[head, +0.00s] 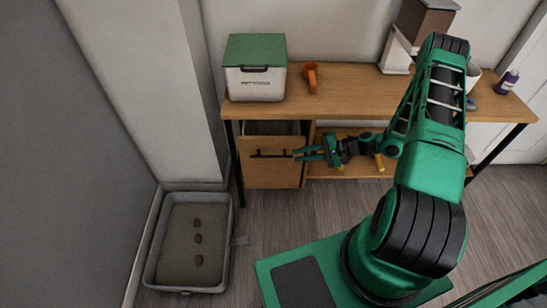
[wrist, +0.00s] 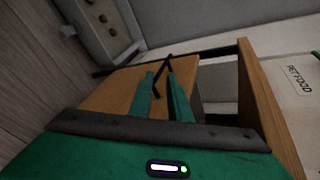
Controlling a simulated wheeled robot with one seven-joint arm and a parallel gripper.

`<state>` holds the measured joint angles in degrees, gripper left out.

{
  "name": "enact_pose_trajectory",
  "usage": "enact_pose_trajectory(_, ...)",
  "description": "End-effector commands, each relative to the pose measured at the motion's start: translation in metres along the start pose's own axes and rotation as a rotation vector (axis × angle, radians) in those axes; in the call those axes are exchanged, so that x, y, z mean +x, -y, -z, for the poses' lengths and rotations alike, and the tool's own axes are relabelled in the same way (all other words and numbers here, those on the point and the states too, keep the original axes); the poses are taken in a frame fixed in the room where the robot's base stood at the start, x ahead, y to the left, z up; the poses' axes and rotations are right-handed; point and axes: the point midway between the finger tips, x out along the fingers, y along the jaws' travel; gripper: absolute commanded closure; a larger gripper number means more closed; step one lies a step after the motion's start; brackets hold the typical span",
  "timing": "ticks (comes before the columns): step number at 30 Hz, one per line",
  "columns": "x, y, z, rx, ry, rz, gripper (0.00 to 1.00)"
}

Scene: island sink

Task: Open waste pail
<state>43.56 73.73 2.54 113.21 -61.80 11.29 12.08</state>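The wooden front (head: 272,172) of what looks like the waste pail sits under the left end of the table, with a black bar handle (head: 270,154). A dark gap and part of a grey inside (head: 268,128) show above the front. My gripper (head: 300,153) is open, its green fingers pointing left near the handle's right end. In the wrist view, the handle (wrist: 165,72) shows beyond and between the two fingertips (wrist: 159,82) of my gripper. I cannot tell whether the fingers touch it.
A white box with a green lid (head: 255,82), marked pet food, and an orange scoop (head: 311,77) stand on the wooden table (head: 345,92). A grey litter tray (head: 229,215) lies on the floor at left. Floor (head: 295,212) before the front is clear.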

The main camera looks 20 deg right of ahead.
Motion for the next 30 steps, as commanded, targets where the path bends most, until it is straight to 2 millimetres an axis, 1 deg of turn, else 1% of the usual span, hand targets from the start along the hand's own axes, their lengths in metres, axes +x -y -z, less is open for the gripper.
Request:
enact_pose_trajectory(1,0.007,-0.008,0.003,0.035,-0.006,0.048,0.83)
enact_pose_trajectory(3,0.014,-0.014,0.007,0.072,-0.019,0.110,0.83)
enact_pose_trajectory(8,0.023,-0.023,0.014,0.134,-0.042,0.211,0.83)
enact_pose_trajectory(14,0.029,-0.025,0.018,0.161,-0.054,0.260,0.83)
enact_pose_trajectory(17,0.037,-0.023,0.018,0.163,-0.053,0.262,0.83)
enact_pose_trajectory(20,0.050,-0.020,0.019,0.163,-0.052,0.261,0.83)
enact_pose_trajectory(30,0.106,-0.005,0.023,0.162,-0.053,0.260,0.83)
